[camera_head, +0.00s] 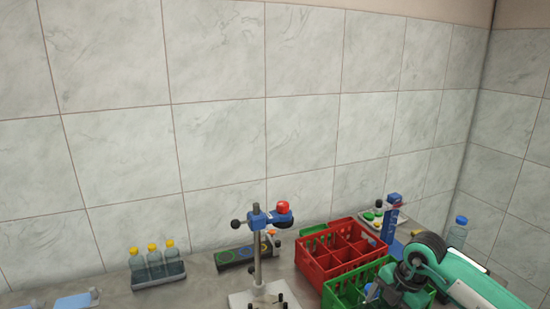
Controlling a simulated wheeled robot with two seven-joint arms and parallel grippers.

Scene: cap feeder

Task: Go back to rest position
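My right arm reaches in from the lower right, teal with a dark joint. My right gripper (385,290) hangs over the green crate (331,296) at the bottom of the view. Its fingers are small and partly hidden, so I cannot tell whether they are open or shut or hold anything. My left arm and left gripper are not in view. The red crate (312,268) with compartments stands just behind the green crate.
A stand with a red knob (283,208) is left of the crates. Several yellow-capped bottles (154,262) stand in a dark tray at left. A blue post (390,218) rises behind the red crate. A blue-capped bottle (458,233) is at right, near the tiled wall.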

